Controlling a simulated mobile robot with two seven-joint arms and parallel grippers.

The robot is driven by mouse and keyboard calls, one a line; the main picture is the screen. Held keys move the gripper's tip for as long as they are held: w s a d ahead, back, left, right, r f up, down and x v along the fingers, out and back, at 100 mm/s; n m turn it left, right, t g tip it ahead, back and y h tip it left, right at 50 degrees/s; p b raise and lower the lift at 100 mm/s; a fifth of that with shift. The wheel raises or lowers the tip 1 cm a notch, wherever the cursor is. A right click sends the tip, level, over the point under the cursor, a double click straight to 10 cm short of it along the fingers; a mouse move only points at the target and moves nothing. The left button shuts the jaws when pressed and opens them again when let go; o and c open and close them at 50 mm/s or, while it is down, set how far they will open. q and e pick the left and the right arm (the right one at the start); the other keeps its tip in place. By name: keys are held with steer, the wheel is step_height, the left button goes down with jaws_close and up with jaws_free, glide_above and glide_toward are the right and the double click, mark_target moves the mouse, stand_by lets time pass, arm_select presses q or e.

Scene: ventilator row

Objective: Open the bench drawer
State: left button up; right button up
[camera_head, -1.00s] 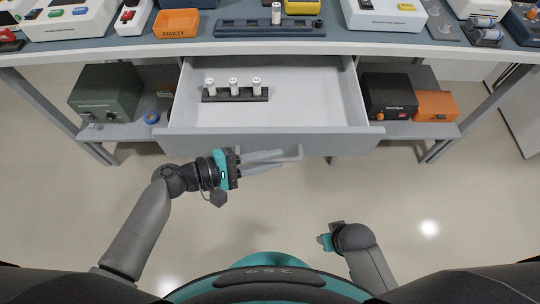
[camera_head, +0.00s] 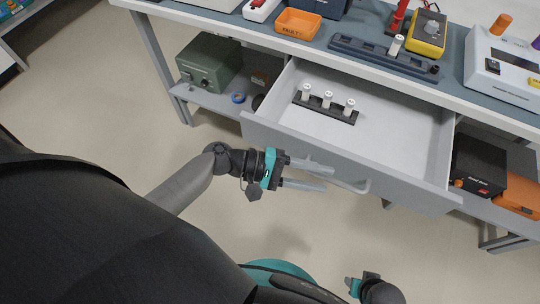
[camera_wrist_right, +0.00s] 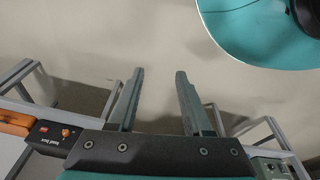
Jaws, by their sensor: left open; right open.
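The bench drawer (camera_head: 330,154) stands pulled out from under the bench, its inside open to view. A dark rack (camera_head: 325,108) with three white cylinders sits in it. The drawer's pale bar handle (camera_head: 354,187) is on its front. My left gripper (camera_head: 329,180) is open in front of the drawer, with its fingertips at the handle's left end. I cannot tell whether they touch the handle. My right gripper (camera_head: 352,286) is low in the head view, away from the drawer. The right wrist view shows its fingers (camera_wrist_right: 158,75) apart and empty.
The bench top (camera_head: 375,28) carries an orange tray (camera_head: 298,23), a dark blue rack (camera_head: 380,55) and a yellow meter (camera_head: 427,34). A green box (camera_head: 209,62) and a black box (camera_head: 478,166) flank the drawer on lower shelves. The floor before the drawer is clear.

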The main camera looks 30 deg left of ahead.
arm_select(q)
steer(key=p+v, duration=0.1)
steer(key=v, duration=1)
steer(key=shift+p, duration=0.35)
arm_select(e)
steer(key=s+d+f, duration=0.2)
steer(key=f, duration=0.1)
steer(key=shift+s+f, duration=0.1)
steer(key=shift+s, duration=0.1)
arm_select(q)
steer(key=shift+s, duration=0.1)
